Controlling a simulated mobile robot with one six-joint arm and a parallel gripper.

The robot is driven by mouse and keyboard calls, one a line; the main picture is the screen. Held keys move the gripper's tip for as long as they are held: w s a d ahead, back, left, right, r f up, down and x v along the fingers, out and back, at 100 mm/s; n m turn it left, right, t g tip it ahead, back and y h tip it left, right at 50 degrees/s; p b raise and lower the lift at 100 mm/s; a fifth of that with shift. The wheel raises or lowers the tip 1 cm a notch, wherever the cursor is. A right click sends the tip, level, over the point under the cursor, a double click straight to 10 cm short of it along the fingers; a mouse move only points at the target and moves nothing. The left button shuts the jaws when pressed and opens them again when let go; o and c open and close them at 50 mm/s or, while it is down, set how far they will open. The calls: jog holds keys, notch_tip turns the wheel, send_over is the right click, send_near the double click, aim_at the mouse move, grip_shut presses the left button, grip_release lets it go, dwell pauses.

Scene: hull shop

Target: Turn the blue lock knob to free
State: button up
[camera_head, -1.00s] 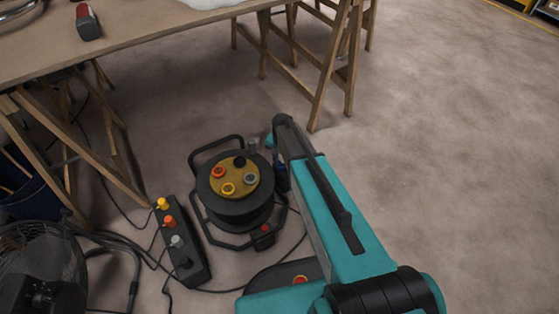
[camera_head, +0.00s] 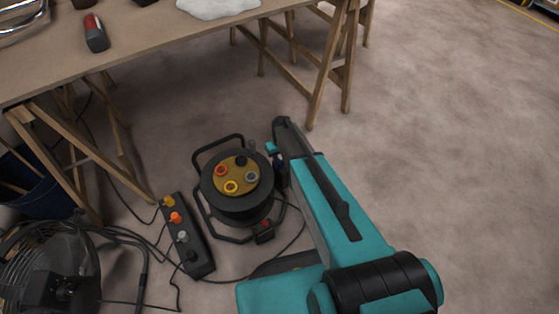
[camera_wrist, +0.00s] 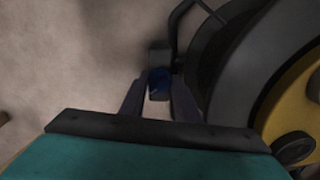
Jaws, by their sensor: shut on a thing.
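The blue lock knob (camera_wrist: 159,83) shows in the wrist view, between the two fingers of my gripper (camera_wrist: 160,95). The fingers are shut on it from both sides. The knob sits beside the cable reel (camera_head: 236,196), at the right of its black frame. In the head view my teal arm reaches down to the reel's right side, and the knob is mostly hidden there by my arm and gripper. I cannot tell how far the knob is turned.
A dark socket strip (camera_head: 188,236) with coloured plugs lies left of the reel, among loose cables. A fan (camera_head: 65,275) stands at the lower left. A wooden workbench (camera_head: 150,50) on trestles is behind. The floor to the right is clear.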

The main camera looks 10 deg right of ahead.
aim_at(281, 162)
jog(key=shift+w+d+n, duration=0.1)
jog(key=shift+w+n, duration=0.15)
jog(key=shift+n, duration=0.45)
jog(key=o, duration=1)
jog(key=shift+o, duration=0.2)
jog(key=shift+s, duration=0.1)
jog(key=shift+p, duration=0.3)
jog(key=shift+r, duration=0.1)
notch_tip(281, 162, up, 14)
jog(key=p, duration=0.2)
jog(key=shift+f, duration=0.2)
